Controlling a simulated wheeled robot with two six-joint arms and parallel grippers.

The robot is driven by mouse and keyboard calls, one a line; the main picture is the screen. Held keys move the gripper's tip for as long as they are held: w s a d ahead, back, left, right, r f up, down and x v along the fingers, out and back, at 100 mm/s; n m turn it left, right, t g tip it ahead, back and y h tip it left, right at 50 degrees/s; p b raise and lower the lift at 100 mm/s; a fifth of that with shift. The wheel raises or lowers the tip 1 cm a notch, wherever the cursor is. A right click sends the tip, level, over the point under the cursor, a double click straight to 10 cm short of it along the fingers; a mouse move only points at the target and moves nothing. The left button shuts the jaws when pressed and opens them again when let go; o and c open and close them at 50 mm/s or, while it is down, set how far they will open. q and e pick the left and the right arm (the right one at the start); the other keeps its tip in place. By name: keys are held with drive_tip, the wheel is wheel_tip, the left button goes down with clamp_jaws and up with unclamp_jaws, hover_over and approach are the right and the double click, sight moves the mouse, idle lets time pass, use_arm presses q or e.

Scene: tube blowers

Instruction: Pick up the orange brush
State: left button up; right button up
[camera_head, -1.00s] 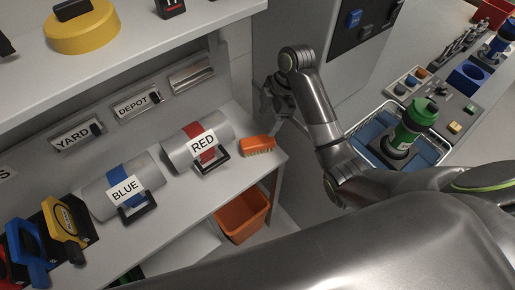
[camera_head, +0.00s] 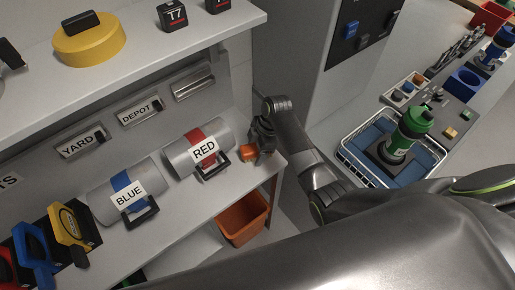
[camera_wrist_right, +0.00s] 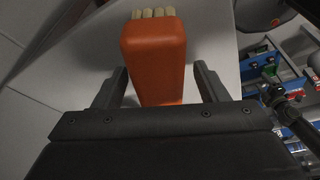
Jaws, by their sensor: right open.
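The orange brush (camera_head: 244,153) lies on the grey shelf at its right end, just right of the cylinder labelled RED. My right gripper (camera_head: 258,150) is over the brush and hides part of it in the head view. In the right wrist view the orange brush (camera_wrist_right: 154,58) shows its orange back and a row of pale bristles. My right gripper (camera_wrist_right: 160,88) is open there, with one finger on each side of the brush and gaps between fingers and brush. My left gripper is not in view.
The RED cylinder (camera_head: 186,155) and the BLUE cylinder (camera_head: 104,200) stand left of the brush on the shelf (camera_head: 190,207). An orange bin (camera_head: 243,222) is below the shelf edge. A wire basket (camera_head: 352,163) with a green-topped bottle (camera_head: 408,132) is at right.

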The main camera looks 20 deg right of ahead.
drive_tip(key=shift+f, duration=0.3)
drive_tip(key=shift+f, duration=0.15)
idle(0.3)
drive_tip(key=c, duration=1.2)
